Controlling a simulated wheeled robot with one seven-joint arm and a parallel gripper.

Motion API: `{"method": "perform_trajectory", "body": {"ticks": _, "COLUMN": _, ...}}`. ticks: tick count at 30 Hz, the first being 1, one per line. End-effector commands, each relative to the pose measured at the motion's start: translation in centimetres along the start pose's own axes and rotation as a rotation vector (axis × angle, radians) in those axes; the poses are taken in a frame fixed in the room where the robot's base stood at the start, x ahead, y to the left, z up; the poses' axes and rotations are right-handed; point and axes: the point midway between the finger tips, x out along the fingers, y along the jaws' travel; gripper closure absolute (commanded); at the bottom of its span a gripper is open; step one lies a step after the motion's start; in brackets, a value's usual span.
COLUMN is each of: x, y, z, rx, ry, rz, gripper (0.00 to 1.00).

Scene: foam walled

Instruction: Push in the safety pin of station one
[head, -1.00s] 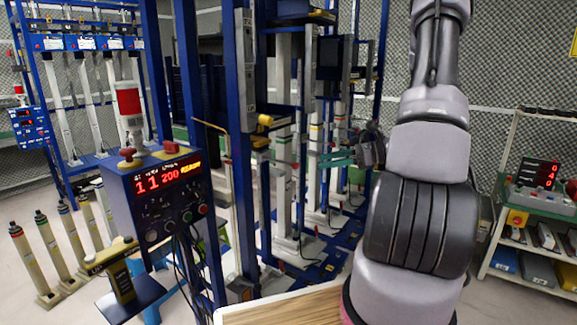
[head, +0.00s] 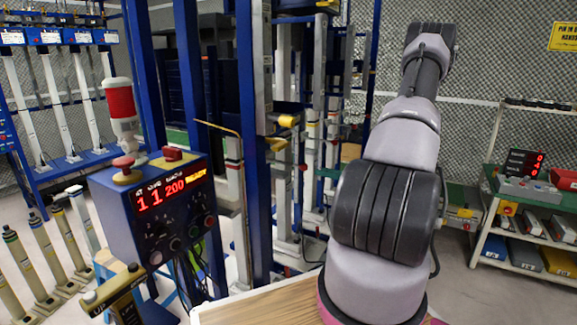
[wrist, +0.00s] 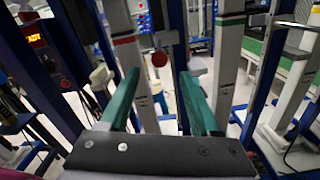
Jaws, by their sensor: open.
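The station control box (head: 150,205) stands at left in the head view, its red display reading 11 and 200 beside a yellow READY. A yellow knob (head: 288,121) sticks out from the blue and grey frame to its right; I cannot tell whether it is the safety pin. In the wrist view my gripper (wrist: 162,88) is open, its two green fingers spread and nothing between them. A red ball knob (wrist: 159,59) shows beyond the fingertips, in the gap between them, in front of the uprights. It looks apart from the fingers.
Blue frame posts (head: 197,100) and grey uprights stand close ahead. A red and white lamp (head: 120,105) tops the control box. Several cylinders (head: 48,245) stand on the floor at left. A shelf cart (head: 525,225) is at right, with open floor before it.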

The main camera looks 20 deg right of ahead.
Motion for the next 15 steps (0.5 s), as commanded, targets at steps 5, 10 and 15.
{"method": "perform_trajectory", "body": {"ticks": 5, "x": 2.1, "y": 0.1, "z": 0.0, "rx": 0.000, "ry": 0.000, "rz": 0.004, "gripper": 0.36}}
{"method": "perform_trajectory", "body": {"ticks": 10, "x": 5.5, "y": 0.1, "z": 0.0, "rx": 0.000, "ry": 0.001, "rz": 0.006, "gripper": 0.36}}
{"method": "perform_trajectory", "body": {"ticks": 15, "x": 8.4, "y": 0.1, "z": -0.1, "rx": 0.000, "ry": 0.001, "rz": 0.004, "gripper": 0.36}}
